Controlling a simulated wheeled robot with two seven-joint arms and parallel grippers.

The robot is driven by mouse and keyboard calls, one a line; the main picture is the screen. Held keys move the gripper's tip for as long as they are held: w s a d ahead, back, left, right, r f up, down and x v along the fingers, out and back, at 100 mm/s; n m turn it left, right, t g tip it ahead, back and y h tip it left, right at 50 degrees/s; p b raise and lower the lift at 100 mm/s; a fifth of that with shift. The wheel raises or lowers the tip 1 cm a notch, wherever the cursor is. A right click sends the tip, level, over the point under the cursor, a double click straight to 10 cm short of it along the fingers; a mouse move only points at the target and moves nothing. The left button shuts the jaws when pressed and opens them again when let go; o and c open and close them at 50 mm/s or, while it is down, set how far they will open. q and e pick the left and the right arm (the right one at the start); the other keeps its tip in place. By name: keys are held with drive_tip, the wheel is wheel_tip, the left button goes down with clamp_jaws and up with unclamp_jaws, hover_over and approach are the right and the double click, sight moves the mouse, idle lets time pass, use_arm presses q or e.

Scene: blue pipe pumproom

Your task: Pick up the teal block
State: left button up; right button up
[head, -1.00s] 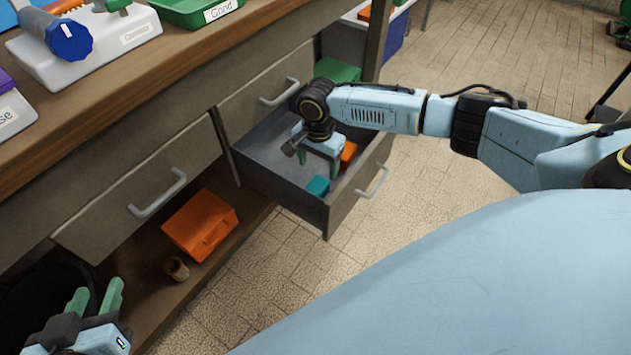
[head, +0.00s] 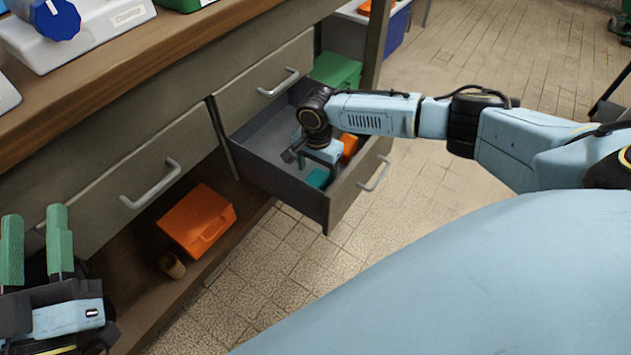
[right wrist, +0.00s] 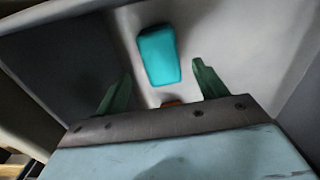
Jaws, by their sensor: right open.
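The teal block (head: 318,178) lies in the open drawer (head: 262,166), near its front. In the right wrist view the teal block (right wrist: 159,56) lies on the drawer floor, ahead of and between the green fingers. My right gripper (right wrist: 160,84) is open and empty. In the head view it hangs down inside the drawer, its fingers mostly hidden by the wrist. My left gripper (head: 36,245) is open and empty at the lower left, its two green fingers pointing up and apart.
An orange block (head: 349,146) lies in the drawer beside my right gripper. Part of something orange (right wrist: 171,103) shows at my gripper's base. An orange case (head: 197,220) and a small brown cup (head: 172,265) sit on the lower shelf. A green box (head: 335,70) stands behind the drawer.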

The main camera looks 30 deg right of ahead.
sight(316, 179)
drive_tip(key=shift+a+f+b, duration=0.1)
drive_tip(key=shift+f+b, duration=0.4)
drive_tip(key=shift+f, duration=0.15)
drive_tip(key=shift+a+f+b, duration=0.1)
drive_tip(key=shift+f+b, duration=0.5)
drive_tip(key=shift+f, duration=0.15)
use_arm(q)
drive_tip(key=shift+s+a+r+t+h+b, duration=0.25)
drive_tip(key=shift+s+r+t+h, duration=0.15)
drive_tip(key=shift+s+r+t, duration=0.85)
drive_tip(key=shift+s+a+r+t+h+b, duration=0.1)
drive_tip(key=shift+s+r+t+h+b, duration=0.25)
drive_tip(key=shift+s+r+t, duration=0.85)
use_arm(e)
drive_tip(key=shift+f, duration=0.75)
use_arm(q)
drive_tip(key=shift+w+f+t, duration=0.3)
drive_tip(key=shift+w+t, duration=0.05)
drive_tip(key=shift+w, duration=0.2)
use_arm(e)
drive_tip(key=shift+c, duration=0.3)
drive_tip(key=c, duration=1.1)
use_arm(q)
drive_tip(key=shift+w, duration=0.1)
use_arm(e)
drive_tip(key=shift+r, duration=0.15)
